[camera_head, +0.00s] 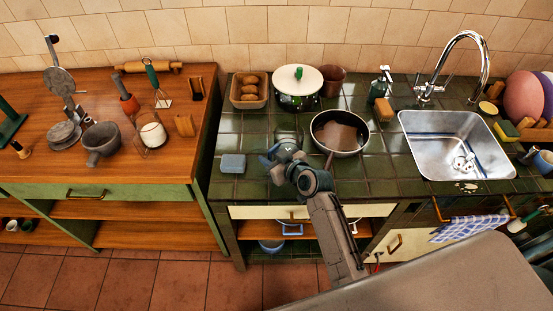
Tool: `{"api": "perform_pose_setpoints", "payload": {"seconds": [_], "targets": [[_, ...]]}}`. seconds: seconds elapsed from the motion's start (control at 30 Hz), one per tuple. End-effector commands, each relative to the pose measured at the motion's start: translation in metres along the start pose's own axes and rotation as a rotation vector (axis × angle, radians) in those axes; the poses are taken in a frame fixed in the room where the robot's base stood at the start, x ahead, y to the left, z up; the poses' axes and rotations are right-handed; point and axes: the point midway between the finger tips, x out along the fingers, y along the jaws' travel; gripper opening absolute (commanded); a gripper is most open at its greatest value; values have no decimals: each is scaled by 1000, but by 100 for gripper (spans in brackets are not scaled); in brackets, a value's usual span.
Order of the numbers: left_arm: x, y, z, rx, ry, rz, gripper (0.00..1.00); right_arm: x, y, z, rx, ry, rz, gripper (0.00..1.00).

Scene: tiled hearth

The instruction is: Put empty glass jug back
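A faint clear glass shape (288,132), which looks like the empty glass jug, stands on the green tiled counter (232,140) just beyond my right gripper (274,153). My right arm reaches in from the lower right, and its wrist and gripper cover the lower part of this shape. I cannot tell whether the fingers are open or shut, or whether they touch the glass. Another glass vessel (152,134) with white contents stands on the wooden counter (120,170) at left. My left gripper is out of view.
A frying pan (340,133) is close on the gripper's right, and a white-lidded pot (299,84) and bread basket (249,92) stand behind. A blue sponge (232,163) lies left. The steel sink (455,145) is at right. A gap separates the two counters.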

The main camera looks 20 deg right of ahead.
Motion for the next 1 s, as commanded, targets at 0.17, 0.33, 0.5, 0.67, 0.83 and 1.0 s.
{"api": "perform_pose_setpoints", "payload": {"seconds": [0.17,0.33,0.5,0.67,0.83,1.0], "targets": [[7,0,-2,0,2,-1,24,-20,0,3,-2,0,1,34],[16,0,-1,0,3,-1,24,-55,0,4,-4,0,2,34],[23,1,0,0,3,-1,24,-89,0,3,-4,0,1,34],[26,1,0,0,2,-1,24,-110,0,2,-3,-1,1,34],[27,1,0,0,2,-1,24,-118,0,0,-1,0,0,34],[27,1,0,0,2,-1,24,-118,0,0,0,0,0,34]]}}
